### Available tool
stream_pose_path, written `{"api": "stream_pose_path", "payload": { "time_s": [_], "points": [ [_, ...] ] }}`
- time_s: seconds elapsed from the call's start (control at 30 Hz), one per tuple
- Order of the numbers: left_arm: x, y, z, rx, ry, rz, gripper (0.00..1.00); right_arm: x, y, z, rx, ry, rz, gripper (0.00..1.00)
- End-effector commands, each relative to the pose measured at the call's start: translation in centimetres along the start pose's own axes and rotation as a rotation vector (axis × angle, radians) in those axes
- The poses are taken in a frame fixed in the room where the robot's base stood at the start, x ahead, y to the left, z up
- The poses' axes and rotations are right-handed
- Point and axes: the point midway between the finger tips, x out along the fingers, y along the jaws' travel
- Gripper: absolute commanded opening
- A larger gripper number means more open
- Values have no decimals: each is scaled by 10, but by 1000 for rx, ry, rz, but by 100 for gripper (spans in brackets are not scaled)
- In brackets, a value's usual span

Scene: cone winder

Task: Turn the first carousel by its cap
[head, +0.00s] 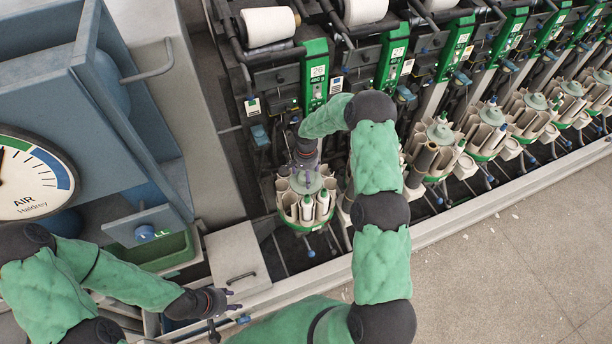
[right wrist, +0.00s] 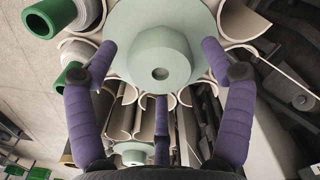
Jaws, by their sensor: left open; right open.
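The first carousel (head: 289,203), a ring of pale bobbin pockets, stands below the unit marked 26 in the head view. Its cap (head: 306,184) is a pale green disc on top. My right gripper (head: 306,163) is over the cap. Its purple fingers are spread open around the cap (right wrist: 158,78); I cannot tell whether they touch it. My left gripper (head: 229,308) is open and empty at the lower left, away from the carousel.
More carousels (head: 437,150) stand in a row to the right. A blue-grey cabinet with an air gauge (head: 30,180) is on the left. A pale rail (head: 480,205) runs along the front, with open floor (head: 530,250) beyond. Green-ended tubes (right wrist: 45,20) sit in the pockets.

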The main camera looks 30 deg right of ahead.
Motion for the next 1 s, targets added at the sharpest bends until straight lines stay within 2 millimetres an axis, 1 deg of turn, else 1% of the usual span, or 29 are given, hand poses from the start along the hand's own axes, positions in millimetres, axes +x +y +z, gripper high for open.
{"api": "stream_pose_path", "payload": {
  "time_s": [0.1,0.2,0.47,0.5,0.57,0.6,0.67,0.7,0.77,0.8,1.0],
  "points": [
    [0,0,0,0,0,0,43,10,0,0,0,0,0,82],
    [0,0,0,0,0,0,43,14,0,0,0,1,-1,82],
    [0,0,0,0,0,0,43,15,0,0,0,1,-1,82],
    [0,0,0,0,0,0,43,15,0,0,0,1,-1,76],
    [0,0,0,0,0,0,43,15,0,0,0,1,-1,60],
    [0,0,0,0,0,0,43,15,0,0,0,1,-1,48],
    [0,0,0,0,0,0,43,15,0,0,0,1,-1,31],
    [0,0,0,0,0,0,43,15,0,0,0,1,-1,20],
    [0,0,0,0,0,0,43,15,0,0,0,1,-1,3],
    [0,0,0,0,0,0,43,15,0,0,0,1,-1,0],
    [2,-1,0,0,0,0,43,16,6,-2,-9,0,0,0]
  ]
}}
